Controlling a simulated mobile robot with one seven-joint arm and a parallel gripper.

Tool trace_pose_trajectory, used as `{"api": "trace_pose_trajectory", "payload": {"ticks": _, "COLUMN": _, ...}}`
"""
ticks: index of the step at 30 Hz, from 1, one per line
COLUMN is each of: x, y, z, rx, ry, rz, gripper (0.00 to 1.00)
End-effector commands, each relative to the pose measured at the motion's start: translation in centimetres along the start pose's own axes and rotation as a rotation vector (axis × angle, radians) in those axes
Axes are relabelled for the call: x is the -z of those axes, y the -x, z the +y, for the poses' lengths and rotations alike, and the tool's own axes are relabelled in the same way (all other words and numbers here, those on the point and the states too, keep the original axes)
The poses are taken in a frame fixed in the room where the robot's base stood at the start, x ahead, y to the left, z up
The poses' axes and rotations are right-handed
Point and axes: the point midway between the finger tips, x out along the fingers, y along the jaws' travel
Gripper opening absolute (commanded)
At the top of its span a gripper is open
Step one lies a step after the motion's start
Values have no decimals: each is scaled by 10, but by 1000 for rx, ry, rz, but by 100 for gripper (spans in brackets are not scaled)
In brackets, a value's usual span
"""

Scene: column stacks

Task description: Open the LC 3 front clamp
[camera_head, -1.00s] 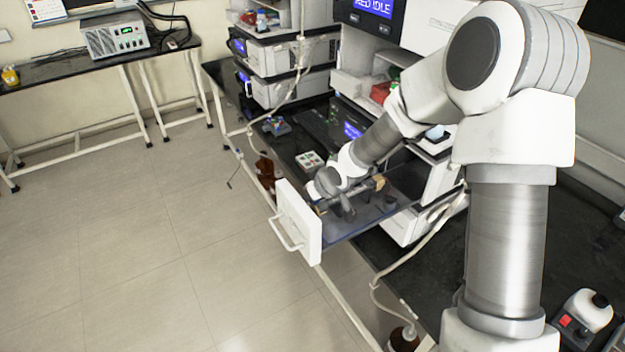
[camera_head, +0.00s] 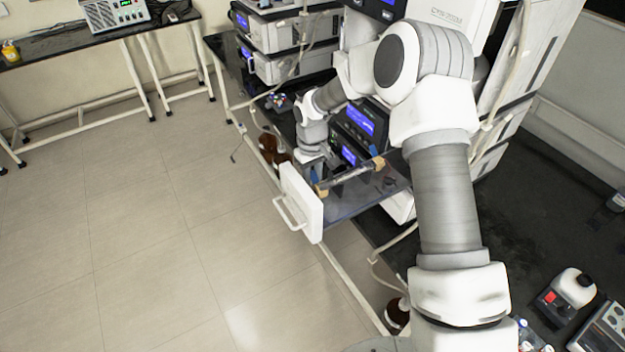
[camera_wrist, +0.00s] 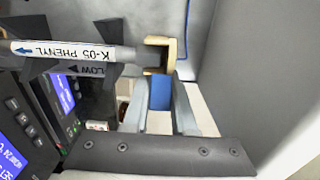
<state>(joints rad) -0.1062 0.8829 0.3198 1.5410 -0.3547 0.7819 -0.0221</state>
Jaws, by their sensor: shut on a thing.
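A pulled-out drawer with a white front (camera_head: 302,203) stands out from an instrument stack. A grey column (camera_head: 350,175) lies across it; in the wrist view the column (camera_wrist: 70,52) carries a "K-05 PHENYL" label, upside down, with a blue arrow. The tan front clamp (camera_head: 321,190) is at the column's end near the drawer front; it also shows in the wrist view (camera_wrist: 172,52). A blue tab (camera_wrist: 160,92) sits just below this clamp. My gripper (camera_wrist: 162,105) is shut on the blue tab, one finger on each side. A tan rear clamp (camera_head: 379,163) is at the column's far end.
Instruments with lit blue screens (camera_head: 360,118) stand close behind my gripper, and a keypad panel shows at left in the wrist view. Brown bottles (camera_head: 270,148) hang beside the bench edge. The floor (camera_head: 130,240) at left is clear.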

Motion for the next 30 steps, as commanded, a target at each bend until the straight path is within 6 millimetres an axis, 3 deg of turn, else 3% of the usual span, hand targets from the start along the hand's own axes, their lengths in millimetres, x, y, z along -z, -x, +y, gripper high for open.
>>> {"api": "trace_pose_trajectory", "payload": {"ticks": 12, "x": -1, "y": -2, "z": -1, "rx": 2, "ry": 1, "rz": -12, "gripper": 0}}
{"api": "trace_pose_trajectory", "payload": {"ticks": 13, "x": -2, "y": -2, "z": -1, "rx": 2, "ry": 1, "rz": -12, "gripper": 27}}
{"api": "trace_pose_trajectory", "payload": {"ticks": 18, "x": -1, "y": -2, "z": 0, "rx": 1, "ry": 0, "rz": -11, "gripper": 55}}
{"api": "trace_pose_trajectory", "payload": {"ticks": 30, "x": 0, "y": 7, "z": 0, "rx": -1, "ry": 0, "rz": -7, "gripper": 55}}
